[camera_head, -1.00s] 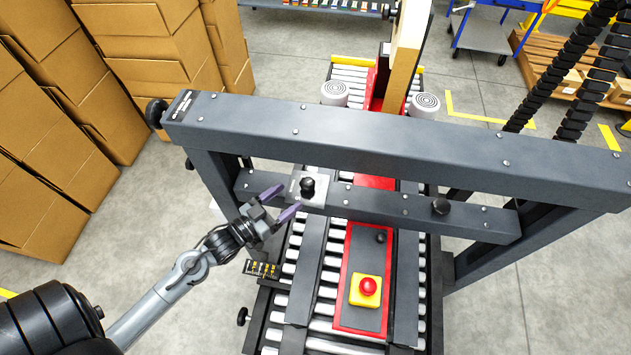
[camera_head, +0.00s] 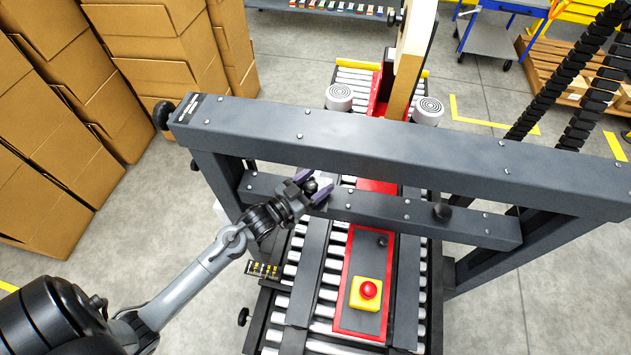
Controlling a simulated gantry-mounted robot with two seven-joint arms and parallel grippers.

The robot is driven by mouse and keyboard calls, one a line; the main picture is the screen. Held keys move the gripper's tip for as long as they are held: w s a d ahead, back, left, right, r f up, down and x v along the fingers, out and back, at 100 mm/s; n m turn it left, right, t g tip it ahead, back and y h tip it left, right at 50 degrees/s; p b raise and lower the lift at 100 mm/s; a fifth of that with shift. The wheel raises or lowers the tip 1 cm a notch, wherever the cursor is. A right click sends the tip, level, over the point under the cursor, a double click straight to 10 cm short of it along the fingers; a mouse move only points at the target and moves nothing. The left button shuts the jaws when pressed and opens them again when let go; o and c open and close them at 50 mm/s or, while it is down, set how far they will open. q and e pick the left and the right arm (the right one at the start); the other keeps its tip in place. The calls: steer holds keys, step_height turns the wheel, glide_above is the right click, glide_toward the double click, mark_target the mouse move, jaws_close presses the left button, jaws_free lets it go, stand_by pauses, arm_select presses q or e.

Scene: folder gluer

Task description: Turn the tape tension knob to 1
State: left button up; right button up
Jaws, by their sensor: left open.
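A small black knob (camera_head: 311,186) on a light plate (camera_head: 326,201) sits on the lower grey crossbar of the machine frame. My left gripper (camera_head: 317,186) is open, with its purple-tipped fingers on either side of this knob. The gripper hides most of the plate, and I cannot tell whether the fingers touch the knob. No scale marks are readable. My right gripper is not in view.
A second black knob (camera_head: 443,210) is farther right on the crossbar (camera_head: 380,208). Below are rollers and a red panel with an emergency button (camera_head: 368,290). Stacked cartons (camera_head: 60,130) stand at left.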

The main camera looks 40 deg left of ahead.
arm_select(q)
steer(key=c, duration=1)
steer(key=shift+r+n+y+p, duration=0.1)
steer(key=shift+n+y+p, duration=0.65)
steer(key=shift+y, duration=0.35)
steer(key=n+y, duration=0.1)
steer(key=y, duration=0.1)
steer(key=n+y+p, duration=0.1)
steer(key=shift+a+y, duration=0.2)
steer(key=shift+y, duration=0.2)
steer(key=n+y, duration=0.2)
steer(key=y, duration=0.1)
steer(key=shift+a+g, duration=0.2)
steer(key=shift+g, duration=0.2)
steer(key=shift+a+n+g+y, duration=0.15)
steer(key=shift+n+g+y, duration=0.35)
steer(key=shift+n+y, duration=0.45)
steer(key=shift+s, duration=0.1)
